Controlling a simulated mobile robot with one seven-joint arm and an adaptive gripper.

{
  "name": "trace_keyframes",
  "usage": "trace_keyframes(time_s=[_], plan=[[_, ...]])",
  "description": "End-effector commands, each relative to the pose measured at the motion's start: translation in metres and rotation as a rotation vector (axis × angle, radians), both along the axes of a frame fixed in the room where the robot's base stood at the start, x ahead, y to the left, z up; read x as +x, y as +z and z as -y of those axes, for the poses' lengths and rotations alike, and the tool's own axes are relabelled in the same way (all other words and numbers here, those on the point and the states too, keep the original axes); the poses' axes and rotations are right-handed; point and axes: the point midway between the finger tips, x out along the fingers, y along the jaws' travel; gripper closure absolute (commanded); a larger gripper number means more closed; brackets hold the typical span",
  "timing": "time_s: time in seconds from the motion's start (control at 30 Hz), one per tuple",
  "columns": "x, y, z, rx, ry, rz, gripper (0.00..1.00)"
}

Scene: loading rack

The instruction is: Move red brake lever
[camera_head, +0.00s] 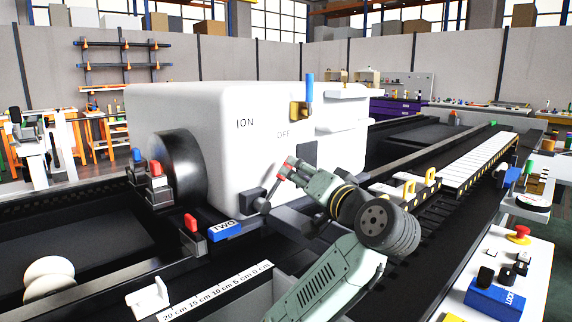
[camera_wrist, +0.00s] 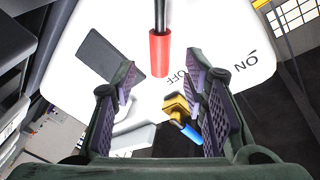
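The red brake lever shows in the head view as a red handle (camera_head: 283,173) on a dark rod rising from a black block in front of the white machine. In the wrist view its red grip (camera_wrist: 160,55) and black rod come down from the top centre. My gripper (camera_head: 293,168) is right at the handle in the head view. In the wrist view my gripper (camera_wrist: 162,80) is open, its two padded fingers wide apart. The red grip lies in line with the gap between them, touching neither finger. How deep it sits is hard to tell.
Another red-topped lever (camera_head: 191,224) stands near a blue block (camera_head: 225,230). A white control box (camera_head: 530,265) with a red button is at right.

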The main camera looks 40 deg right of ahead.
Motion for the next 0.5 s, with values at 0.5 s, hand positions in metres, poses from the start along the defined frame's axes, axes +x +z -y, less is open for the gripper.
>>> trace_keyframes(time_s=[0.5], plan=[[0.061, 0.0, 0.012, -0.002, -0.001, -0.001, 0.6]])
